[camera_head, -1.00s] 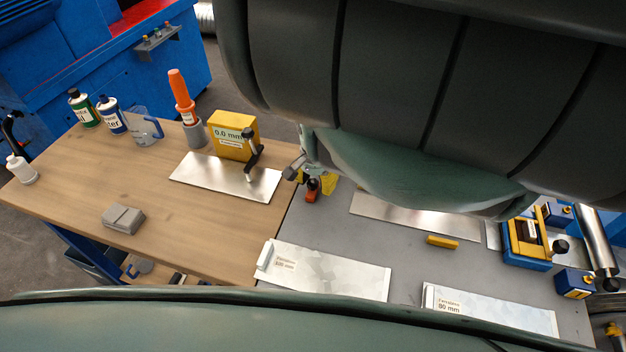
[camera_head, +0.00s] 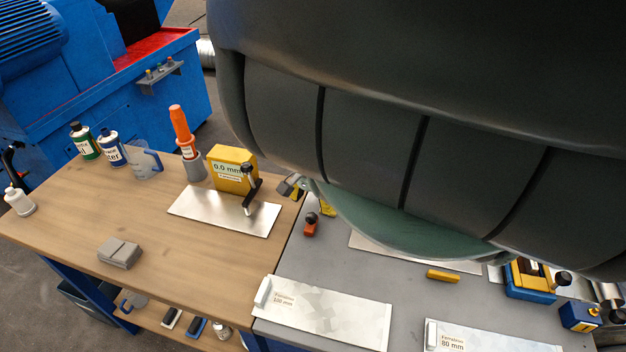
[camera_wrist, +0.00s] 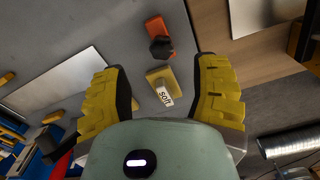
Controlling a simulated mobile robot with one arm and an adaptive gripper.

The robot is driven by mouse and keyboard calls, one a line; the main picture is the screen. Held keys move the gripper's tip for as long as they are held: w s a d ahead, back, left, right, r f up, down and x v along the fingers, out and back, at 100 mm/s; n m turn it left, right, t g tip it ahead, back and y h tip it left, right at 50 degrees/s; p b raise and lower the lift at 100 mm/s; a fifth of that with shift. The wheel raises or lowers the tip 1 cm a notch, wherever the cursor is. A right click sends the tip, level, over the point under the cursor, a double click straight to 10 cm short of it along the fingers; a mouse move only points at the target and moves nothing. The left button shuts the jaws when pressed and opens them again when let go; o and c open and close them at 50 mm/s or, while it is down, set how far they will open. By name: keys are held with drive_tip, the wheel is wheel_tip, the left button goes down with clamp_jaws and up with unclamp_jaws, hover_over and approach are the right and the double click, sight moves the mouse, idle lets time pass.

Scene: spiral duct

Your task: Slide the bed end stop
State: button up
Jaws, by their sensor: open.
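My gripper (camera_wrist: 166,72) is open, with its two yellow ridged fingers well apart and nothing held. In the wrist view, a small yellow block with a white label (camera_wrist: 164,85) shows in the gap between the fingers; contact cannot be seen. Its label looks like a short word, tilted and hard to read. Just beyond it is an orange-red block with a black knob (camera_wrist: 158,38). In the head view, the orange-red block (camera_head: 310,228) and part of the yellow one (camera_head: 327,208) show beside my arm, which hides the gripper. I cannot tell for certain which piece is the bed end stop.
The grey bed surface (camera_head: 315,262) bears a 100 mm plate (camera_head: 330,315), an 80 mm plate (camera_head: 480,340) and a yellow bar (camera_head: 443,275). A yellow-and-blue device (camera_head: 530,280) stands right. The wooden table (camera_head: 160,230) holds a yellow gauge box (camera_head: 232,168), bottles and a grey block (camera_head: 119,253).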

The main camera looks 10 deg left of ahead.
sight(313, 217)
wheel_tip(313, 217, up, 6)
drive_tip(key=shift+r, duration=0.2)
idle(0.3)
drive_tip(key=shift+d, duration=0.1)
idle(0.4)
